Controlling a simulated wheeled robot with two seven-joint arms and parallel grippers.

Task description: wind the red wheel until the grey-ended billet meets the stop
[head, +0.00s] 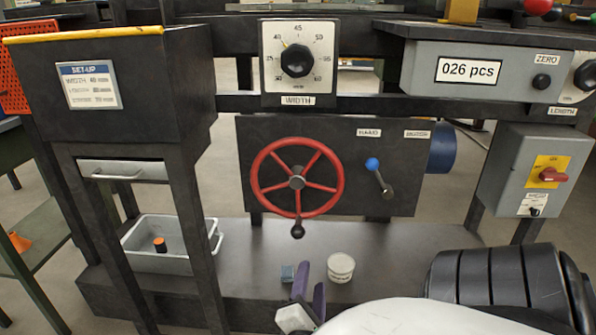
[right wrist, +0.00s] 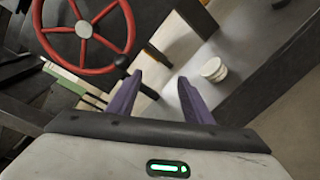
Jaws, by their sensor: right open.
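The red wheel (head: 297,182) is upright on the dark panel of the machine. It has several spokes, a grey hub and a black crank knob (head: 297,231) at its bottom. In the right wrist view the wheel (right wrist: 84,29) is at the upper left, with its knob (right wrist: 122,62) close to the left finger. My right gripper (head: 309,285) has purple fingers. It is below the wheel and in front of it, apart from it. It also shows in the right wrist view (right wrist: 160,77), open and empty. I see neither the grey-ended billet nor the stop. My left gripper is out of view.
A blue-knobbed lever (head: 379,178) is right of the wheel. A grey bin (head: 165,263) is at left. The WIDTH dial (head: 298,62) is above the wheel; a switch box (head: 537,170) is at right.

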